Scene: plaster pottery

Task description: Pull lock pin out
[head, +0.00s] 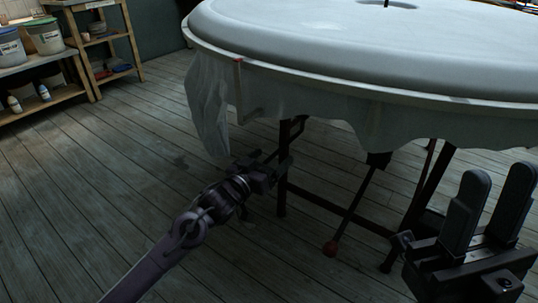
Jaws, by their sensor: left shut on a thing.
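My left gripper (278,167) is at the dark metal frame (283,190) under the left front edge of the big round table (340,45). It is shut on a small part there, which by its place is likely the lock pin. The pin itself is hidden by the dark fingers, and I cannot tell how far it sits in the frame. My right gripper (490,205) is at the lower right, with its two fingers upright, apart and empty.
A pale cloth (208,112) hangs from the table's rim close above my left gripper. A wooden shelf (50,58) with buckets stands at the upper left. The plank floor (90,200) at left is clear.

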